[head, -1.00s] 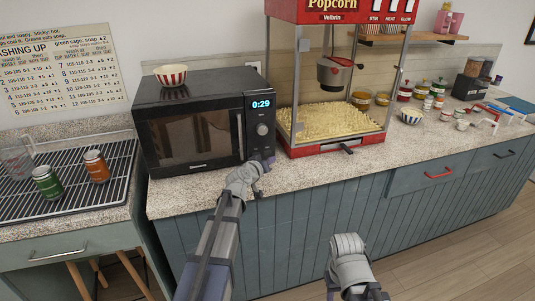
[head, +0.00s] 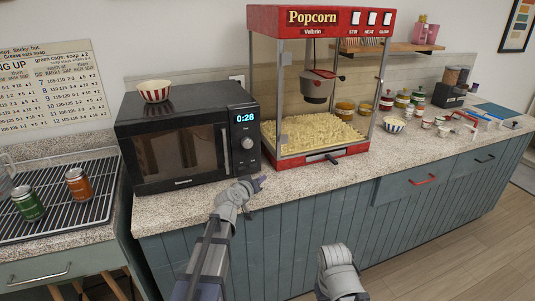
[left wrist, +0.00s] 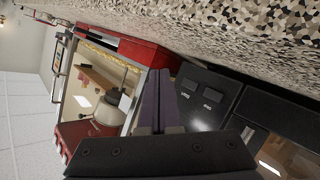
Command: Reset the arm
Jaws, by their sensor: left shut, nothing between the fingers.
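My left gripper (head: 259,184) is in front of the lower right corner of the black microwave (head: 180,190), just above the counter's front edge. Its fingers (left wrist: 166,105) show closed together in the left wrist view, with nothing between them. The microwave door is shut and its display reads 0:28. The microwave also shows at the right of the left wrist view (left wrist: 205,98). My right arm (head: 340,272) reaches in at the bottom of the head view; its gripper is not visible.
The red popcorn machine (head: 320,160) stands right of the microwave. A striped bowl (head: 154,92) sits on the microwave. Jars and small items crowd the counter's right part. Floor is open at lower right.

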